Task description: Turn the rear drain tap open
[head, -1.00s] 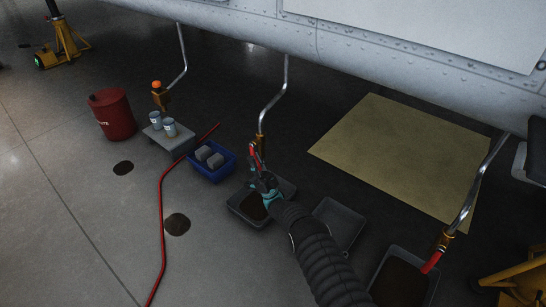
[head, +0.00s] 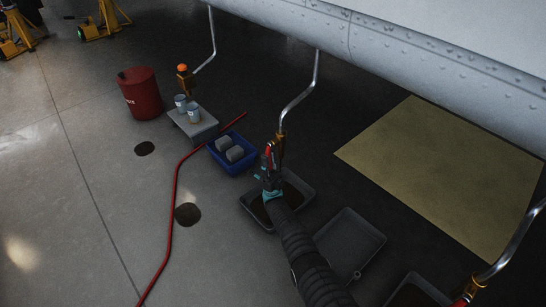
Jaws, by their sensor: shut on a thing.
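Three bent metal drain pipes come down from the grey hull. The middle one ends in a brass tap (head: 279,141) with a red lever (head: 268,156) that hangs down beside it. My gripper (head: 268,168) is shut on this lever, above a grey drip tray (head: 304,187) with dark contents. The right pipe has a brass tap (head: 481,281) with a red lever (head: 464,298), partly cut off at the picture's edge. My gripper hides part of the middle lever.
A blue crate (head: 251,162) with grey blocks stands just left of the middle tray. A grey stand (head: 207,128) holds cans, beside a red drum (head: 139,94). A red hose (head: 174,210) crosses the floor. An empty tray (head: 362,236) lies right of my arm.

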